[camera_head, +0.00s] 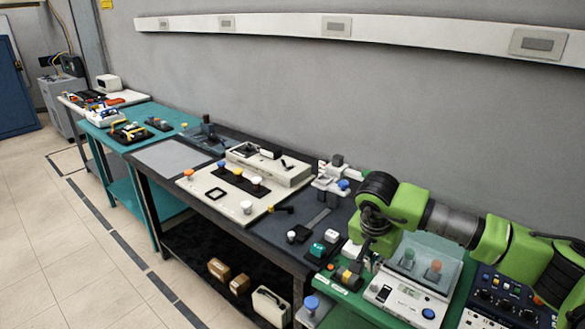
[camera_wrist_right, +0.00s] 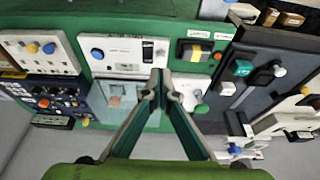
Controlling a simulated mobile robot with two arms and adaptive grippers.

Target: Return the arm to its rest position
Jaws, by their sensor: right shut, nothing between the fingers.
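My right arm is green and grey and comes in from the right in the head view. Its dark gripper (camera_head: 366,250) points down over the green table at the front right. In the right wrist view the two fingers (camera_wrist_right: 162,78) meet at the tips, shut and empty. Below them lies a white panel device (camera_wrist_right: 122,55) with a blue button, also seen in the head view (camera_head: 402,299). My left gripper is not in view.
The green table (camera_wrist_right: 80,12) holds several devices, including a dark blue control panel (camera_head: 497,301). A dark workbench (camera_head: 300,255) with a white panel (camera_head: 212,205) stands beside it. A teal table (camera_head: 150,112) is farther back. Tiled floor (camera_head: 70,255) is clear at the left.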

